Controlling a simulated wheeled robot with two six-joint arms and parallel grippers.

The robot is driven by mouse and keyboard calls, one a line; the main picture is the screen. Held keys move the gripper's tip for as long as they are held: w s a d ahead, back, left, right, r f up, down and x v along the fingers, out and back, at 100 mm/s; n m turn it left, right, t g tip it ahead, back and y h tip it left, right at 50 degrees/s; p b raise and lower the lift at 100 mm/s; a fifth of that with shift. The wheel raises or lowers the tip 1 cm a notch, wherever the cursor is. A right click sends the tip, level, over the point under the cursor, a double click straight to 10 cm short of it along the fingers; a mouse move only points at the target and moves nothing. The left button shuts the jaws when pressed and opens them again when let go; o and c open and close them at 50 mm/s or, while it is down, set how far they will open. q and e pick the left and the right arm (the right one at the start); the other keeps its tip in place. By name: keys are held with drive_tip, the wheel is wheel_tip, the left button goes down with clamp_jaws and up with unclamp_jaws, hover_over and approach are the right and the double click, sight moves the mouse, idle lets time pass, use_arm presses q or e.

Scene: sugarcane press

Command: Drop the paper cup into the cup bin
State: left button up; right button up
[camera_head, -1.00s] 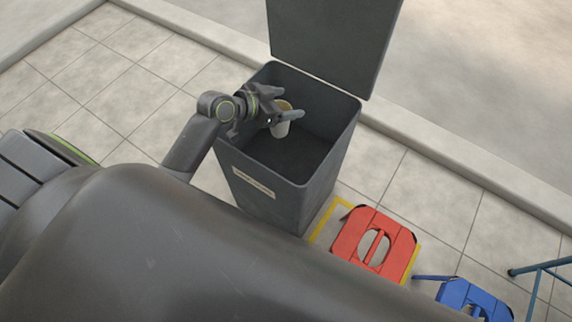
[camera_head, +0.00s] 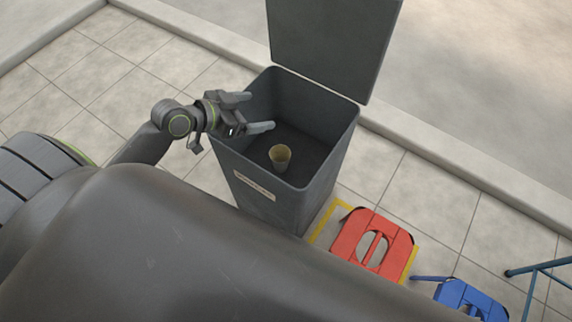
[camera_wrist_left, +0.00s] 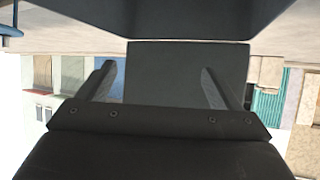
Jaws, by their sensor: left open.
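The paper cup (camera_head: 280,157) is inside the grey cup bin (camera_head: 326,163), apart from my gripper; whether it touches the bin floor I cannot tell. The bin's lid (camera_head: 333,45) stands open at the back, and a pale label is on its front. My left gripper (camera_head: 257,112) is open and empty at the bin's left rim, its fingers over the opening. In the left wrist view the two fingers (camera_wrist_left: 158,82) are spread with nothing between them. The cup does not show in that view. My right gripper is not in view.
A red stool (camera_head: 371,244) stands right of the bin by yellow floor marking. A blue stool (camera_head: 468,299) and blue metal legs (camera_head: 540,270) are further right. A raised kerb (camera_head: 430,150) runs behind the bin. The tiled floor left of the bin is clear.

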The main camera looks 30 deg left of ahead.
use_arm(q)
drive_tip(key=p+v, duration=0.1)
drive_tip(key=v, duration=0.6)
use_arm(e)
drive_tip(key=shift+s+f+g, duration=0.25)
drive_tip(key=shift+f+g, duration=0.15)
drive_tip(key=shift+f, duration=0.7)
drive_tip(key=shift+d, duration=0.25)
